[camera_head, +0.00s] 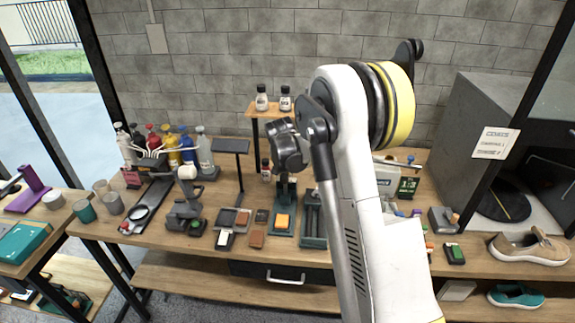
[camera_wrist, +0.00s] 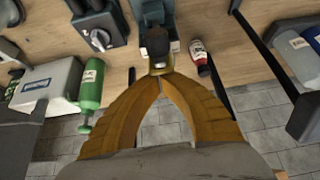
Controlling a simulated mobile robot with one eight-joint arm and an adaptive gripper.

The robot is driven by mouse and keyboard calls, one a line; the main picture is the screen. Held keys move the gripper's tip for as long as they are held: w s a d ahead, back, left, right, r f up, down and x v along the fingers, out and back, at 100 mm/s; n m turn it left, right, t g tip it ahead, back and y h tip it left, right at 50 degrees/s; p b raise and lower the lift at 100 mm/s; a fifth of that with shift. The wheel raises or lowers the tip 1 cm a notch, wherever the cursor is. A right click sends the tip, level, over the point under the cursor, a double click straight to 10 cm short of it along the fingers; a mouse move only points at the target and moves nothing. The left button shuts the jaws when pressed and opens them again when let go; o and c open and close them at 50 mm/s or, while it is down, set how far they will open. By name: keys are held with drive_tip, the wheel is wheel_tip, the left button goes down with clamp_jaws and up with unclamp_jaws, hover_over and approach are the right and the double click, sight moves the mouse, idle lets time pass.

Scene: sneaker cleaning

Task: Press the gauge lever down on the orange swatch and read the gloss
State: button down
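The gauge (camera_head: 285,187) is a dark green-grey upright device in the middle of the table in the head view. The orange swatch (camera_head: 283,221) lies flat on its base. In the wrist view the gauge (camera_wrist: 152,12) is at the top centre, with a dark lever knob (camera_wrist: 155,42) facing me. My gripper (camera_wrist: 160,78) has yellow-brown fingers with their tips together, just short of the knob in the picture. Nothing is seen held between them; whether they touch the lever is unclear. The orange swatch is not seen in the wrist view. In the head view the fingers cannot be made out.
Several dark and brown swatches (camera_head: 257,239) lie left of the gauge. A small stand (camera_head: 271,111) with two bottles is behind. A green bottle (camera_wrist: 91,88) and a red-white bottle (camera_wrist: 198,50) flank my fingers in the wrist view.

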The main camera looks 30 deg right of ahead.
sight(285, 180)
drive_tip(key=s+a+t+b, duration=0.1)
drive_tip(key=s+a+f+t+h+b, duration=0.1)
drive_tip(key=s+b, duration=0.1)
drive_tip(key=s+a+f+h+b, duration=0.1)
drive_tip(key=s+b, duration=0.1)
drive_tip(key=shift+s+a+t, duration=0.15)
drive_tip(key=shift+a+t, duration=0.15)
drive_tip(key=shift+t, duration=0.1)
drive_tip(key=s+a+f+b, duration=0.1)
drive_tip(key=f+b, duration=0.1)
drive_tip(key=s+a+f+b, duration=0.1)
drive_tip(key=s+f+b, duration=0.1)
drive_tip(key=s+a+f+b, duration=0.1)
drive_tip(key=s+f+b, duration=0.1)
drive_tip(key=f+b, duration=0.1)
drive_tip(key=shift+s+a, duration=0.25)
drive_tip(key=shift+a, duration=0.1)
drive_tip(key=shift+s+a+f+b, duration=0.15)
drive_tip(key=shift+s+f+b, duration=0.1)
drive_tip(key=shift+f+b, duration=0.4)
drive_tip(key=shift+s+a+f+b, duration=0.1)
drive_tip(key=shift+s+f+b, duration=0.1)
drive_tip(key=shift+f+b, duration=0.45)
